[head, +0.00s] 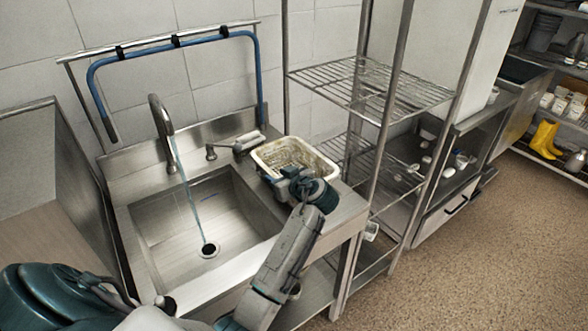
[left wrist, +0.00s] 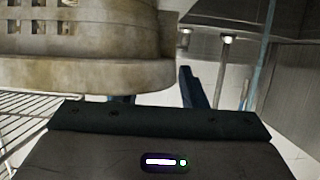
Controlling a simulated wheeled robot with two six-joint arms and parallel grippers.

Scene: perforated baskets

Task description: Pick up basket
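The basket (head: 298,150) is a pale, stained, perforated tub with a rounded rim. In the head view it stands upright on the counter to the right of the sink. My left gripper (head: 274,180) is at its front side, close to the near rim. In the left wrist view the basket's rim and slotted wall (left wrist: 85,75) fill the upper left. One dark finger shows right of the rim; the other is mostly hidden behind it. The fingers look apart, and I cannot tell whether they touch the basket. My right gripper is out of view.
The steel sink (head: 190,225) lies left of the basket, with a faucet (head: 160,115) running water. A grey object (head: 247,141) lies behind the basket. A wire shelf rack (head: 370,90) stands close on the right. A blue tube (head: 190,40) hangs behind. Floor at right is clear.

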